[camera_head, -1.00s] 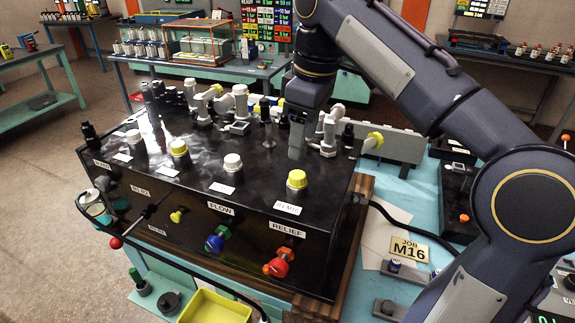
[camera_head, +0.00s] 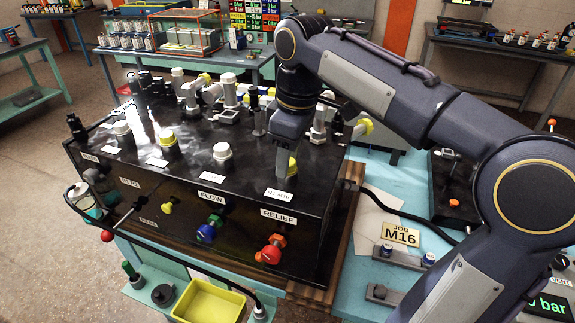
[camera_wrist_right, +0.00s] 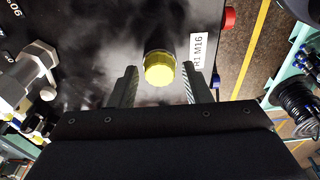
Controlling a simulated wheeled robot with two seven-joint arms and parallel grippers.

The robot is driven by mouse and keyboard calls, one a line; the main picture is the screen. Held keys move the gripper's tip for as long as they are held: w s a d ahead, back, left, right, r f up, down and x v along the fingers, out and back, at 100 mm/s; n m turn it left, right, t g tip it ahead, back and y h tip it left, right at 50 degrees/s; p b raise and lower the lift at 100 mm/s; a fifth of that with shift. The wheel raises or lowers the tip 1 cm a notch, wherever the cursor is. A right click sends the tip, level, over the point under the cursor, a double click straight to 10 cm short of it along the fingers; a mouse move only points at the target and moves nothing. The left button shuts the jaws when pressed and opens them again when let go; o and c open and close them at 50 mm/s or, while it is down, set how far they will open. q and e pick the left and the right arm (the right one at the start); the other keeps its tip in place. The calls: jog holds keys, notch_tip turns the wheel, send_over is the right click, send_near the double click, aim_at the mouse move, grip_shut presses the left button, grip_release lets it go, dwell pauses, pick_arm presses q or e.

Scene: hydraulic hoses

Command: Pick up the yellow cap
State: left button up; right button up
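A yellow ribbed cap (camera_wrist_right: 159,72) sits on the black box top beside the label R1 M16 (camera_wrist_right: 201,47). In the head view, my right gripper (camera_head: 288,150) points down over this cap (camera_head: 292,168) and hides most of it. In the right wrist view, the open fingers of my right gripper (camera_wrist_right: 161,84) stand on both sides of the cap, with gaps. My left gripper is not in view.
White caps (camera_head: 222,152) and several grey fittings stand on the black box (camera_head: 110,190). Red (camera_head: 272,250) and blue (camera_head: 208,231) knobs stick out of its front. A yellow bin (camera_head: 208,301) sits below. A JOB M16 card (camera_head: 400,233) lies on the blue bench to the right.

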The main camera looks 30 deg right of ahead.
jog(key=c, duration=0.7)
jog(key=shift+r, duration=0.1)
